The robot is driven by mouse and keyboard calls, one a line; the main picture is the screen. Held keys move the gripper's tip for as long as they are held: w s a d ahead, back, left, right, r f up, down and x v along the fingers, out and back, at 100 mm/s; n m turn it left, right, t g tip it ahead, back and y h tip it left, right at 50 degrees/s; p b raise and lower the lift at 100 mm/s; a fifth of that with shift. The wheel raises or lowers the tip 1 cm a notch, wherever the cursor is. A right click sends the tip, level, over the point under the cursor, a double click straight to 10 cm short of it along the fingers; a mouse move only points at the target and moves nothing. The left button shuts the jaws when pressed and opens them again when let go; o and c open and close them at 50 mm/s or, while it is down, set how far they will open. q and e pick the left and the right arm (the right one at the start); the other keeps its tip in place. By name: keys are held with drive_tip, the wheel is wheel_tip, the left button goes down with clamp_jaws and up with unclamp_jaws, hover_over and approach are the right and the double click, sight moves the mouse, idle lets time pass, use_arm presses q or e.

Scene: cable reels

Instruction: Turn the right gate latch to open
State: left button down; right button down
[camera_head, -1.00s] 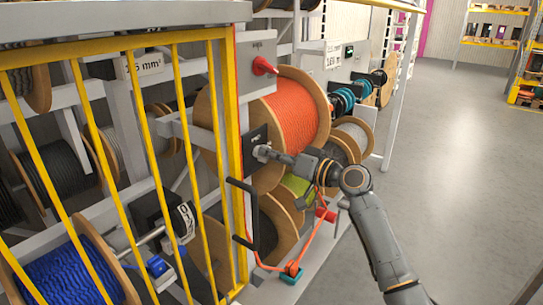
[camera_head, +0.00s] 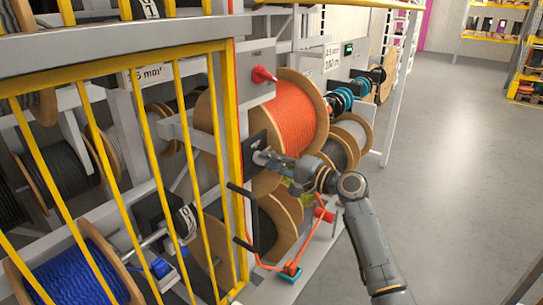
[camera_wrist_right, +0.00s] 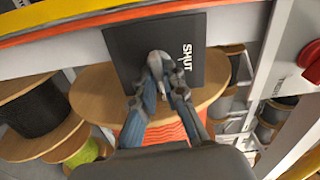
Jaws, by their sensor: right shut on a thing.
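The latch plate (camera_head: 255,145) is a dark square on the grey post, right of the yellow barred gate (camera_head: 230,130). In the right wrist view the black plate (camera_wrist_right: 190,30) bears the word SHUT beside a small grey latch handle (camera_wrist_right: 157,60). My right gripper (camera_head: 264,157) reaches the plate from the right. In the right wrist view its fingers (camera_wrist_right: 160,88) are closed around the handle, hiding part of it. My left gripper is not in view.
A reel of orange cable (camera_head: 296,112) stands just behind the latch. A red knob (camera_head: 264,74) sits above it. Open grey floor (camera_head: 460,150) lies to the right.

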drive_tip(key=shift+r+m+p, duration=0.2)
drive_tip(key=shift+m+p, duration=0.15)
drive_tip(key=shift+m, duration=0.45)
drive_tip(key=c, duration=1.4)
unclamp_jaws()
drive_tip(key=shift+a+f, duration=0.1)
drive_tip(key=shift+f, duration=0.05)
drive_tip(key=shift+w, duration=0.1)
drive_tip(key=shift+f, duration=0.1)
drive_tip(key=v, duration=1.2)
